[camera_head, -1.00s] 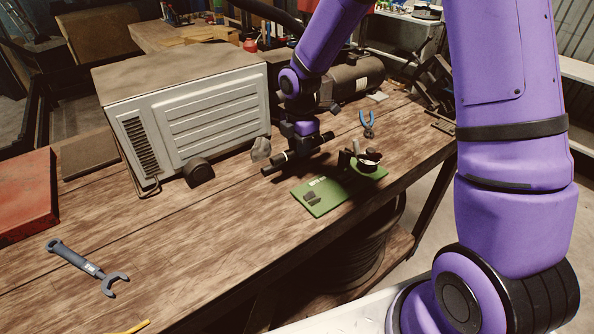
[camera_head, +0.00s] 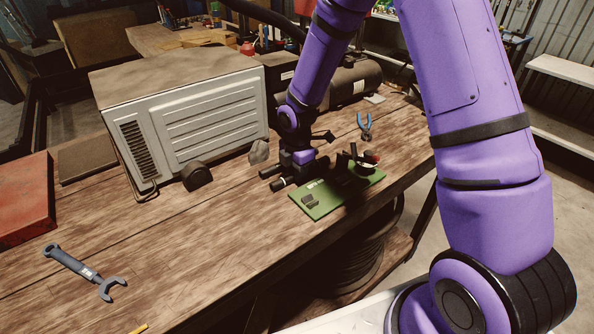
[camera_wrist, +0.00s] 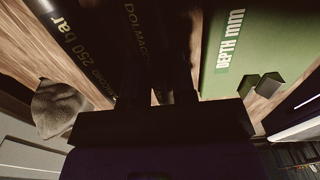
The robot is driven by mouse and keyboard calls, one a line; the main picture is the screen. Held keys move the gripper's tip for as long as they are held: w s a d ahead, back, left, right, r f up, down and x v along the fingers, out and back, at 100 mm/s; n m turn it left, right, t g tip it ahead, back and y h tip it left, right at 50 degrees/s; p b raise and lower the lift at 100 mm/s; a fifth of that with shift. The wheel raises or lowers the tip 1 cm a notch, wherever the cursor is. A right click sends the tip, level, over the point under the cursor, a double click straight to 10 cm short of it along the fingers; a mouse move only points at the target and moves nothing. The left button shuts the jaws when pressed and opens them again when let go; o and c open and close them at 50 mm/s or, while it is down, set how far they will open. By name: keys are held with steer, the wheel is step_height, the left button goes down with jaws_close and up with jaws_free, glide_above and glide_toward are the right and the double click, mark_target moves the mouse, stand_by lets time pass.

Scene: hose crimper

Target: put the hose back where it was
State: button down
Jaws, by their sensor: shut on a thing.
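My gripper (camera_head: 303,176) is over the bench beside the green plate and shut on a black hose (camera_head: 282,184). The hose's near end points to the lower left; its middle is hidden by my gripper. In the wrist view the held hose (camera_wrist: 140,35) runs between the dark fingers with pale lettering. A second black hose (camera_head: 269,172), marked "250 bar" in the wrist view (camera_wrist: 75,45), lies beside it on the side away from the plate. The green plate (camera_head: 318,203), marked "DEPTH mm", is just right of the held hose. I cannot tell whether the held hose touches the bench.
A grey metal-cased machine (camera_head: 210,115) stands behind left, with a dark round part (camera_head: 197,176) and a grey lump (camera_head: 258,151) before it. Blue pliers (camera_head: 365,126) lie behind right. A wrench (camera_head: 85,270) lies front left. The front middle of the bench (camera_head: 190,250) is clear.

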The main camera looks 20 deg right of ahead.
steer(key=c, duration=0.9)
jaws_free()
steer(key=shift+c, duration=0.2)
step_height(320, 180, up, 13)
steer(key=s+d+r+m+t+h, duration=0.1)
steer(key=s+d+r+m+t, duration=0.3)
steer(key=s+r+m, duration=0.95)
steer(key=s+d+r+m, duration=0.2)
steer(key=s+r+m, duration=0.2)
steer(key=s, duration=0.3)
steer(key=s+d+r+m+t+y, duration=0.1)
steer(key=s+r+m, duration=0.3)
steer(key=s, duration=0.4)
steer(key=shift+s+d+r, duration=0.2)
steer(key=shift+d, duration=0.45)
